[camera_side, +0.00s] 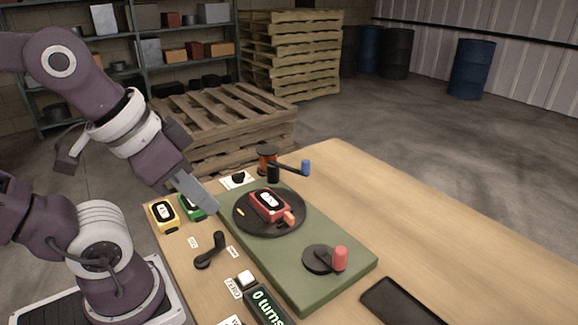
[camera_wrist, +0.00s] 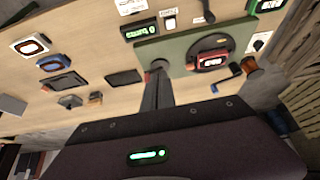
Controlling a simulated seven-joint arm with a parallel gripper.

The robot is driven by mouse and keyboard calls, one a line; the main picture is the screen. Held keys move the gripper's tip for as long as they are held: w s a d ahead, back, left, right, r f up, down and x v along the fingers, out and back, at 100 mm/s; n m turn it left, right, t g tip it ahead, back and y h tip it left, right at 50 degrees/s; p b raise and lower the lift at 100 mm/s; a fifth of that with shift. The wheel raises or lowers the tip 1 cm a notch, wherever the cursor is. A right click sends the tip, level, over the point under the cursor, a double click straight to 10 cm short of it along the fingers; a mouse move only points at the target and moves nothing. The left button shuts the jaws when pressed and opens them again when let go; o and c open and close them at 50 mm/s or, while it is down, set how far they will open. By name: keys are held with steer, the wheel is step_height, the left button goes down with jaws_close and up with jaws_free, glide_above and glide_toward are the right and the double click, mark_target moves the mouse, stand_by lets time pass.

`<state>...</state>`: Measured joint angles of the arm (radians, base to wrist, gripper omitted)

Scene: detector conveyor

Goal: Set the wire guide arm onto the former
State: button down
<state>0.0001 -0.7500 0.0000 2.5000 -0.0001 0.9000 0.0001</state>
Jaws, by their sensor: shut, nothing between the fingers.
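The wire guide arm (camera_side: 290,168) is a thin black bar with a blue end, pointing right from a dark post at the back of the green board (camera_side: 318,268). Its blue end shows in the wrist view (camera_wrist: 214,88). The former appears to be the red block (camera_side: 268,204) with a white-and-black label, on the black round turntable (camera_side: 252,224); it also shows in the wrist view (camera_wrist: 212,61). The blue end is apart from the red block. My gripper (camera_side: 213,207) is shut and empty, above and left of the turntable; in the wrist view its fingers (camera_wrist: 157,88) point at the board.
A crank with a red knob (camera_side: 340,259) stands at the board's front. An orange spool (camera_side: 267,157) stands by the guide post. A black lever (camera_side: 209,251), a "0 turns" display (camera_side: 266,305), and yellow (camera_side: 164,215) and green units line the left. The table's right is mostly clear.

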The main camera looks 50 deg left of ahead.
steer(key=c, duration=2.2)
jaws_free()
steer(key=c, duration=1.8)
jaws_free()
steer(key=shift+w+r, duration=0.15)
steer(key=shift+w, duration=0.05)
steer(key=o, duration=0.6)
steer(key=shift+n+g+h, duration=0.3)
steer(key=shift+g+h, duration=0.1)
steer(key=shift+g, duration=0.2)
steer(key=w+r, duration=0.1)
steer(key=w, duration=0.1)
steer(key=w+a+r, duration=0.1)
steer(key=w, duration=0.1)
steer(key=w+r, duration=0.1)
steer(key=w, duration=0.2)
steer(key=shift+a+r, duration=0.3)
steer(key=shift+r, duration=0.1)
steer(key=shift+c, duration=0.2)
steer(key=m+g, duration=0.1)
steer(key=g, duration=0.3)
glide_above(305, 161)
steer(key=shift+y, duration=0.4)
step_height(305, 161, down, 13)
steer(key=shift+f, duration=0.15)
step_height(305, 161, down, 7)
steer(key=shift+r, duration=0.15)
jaws_close()
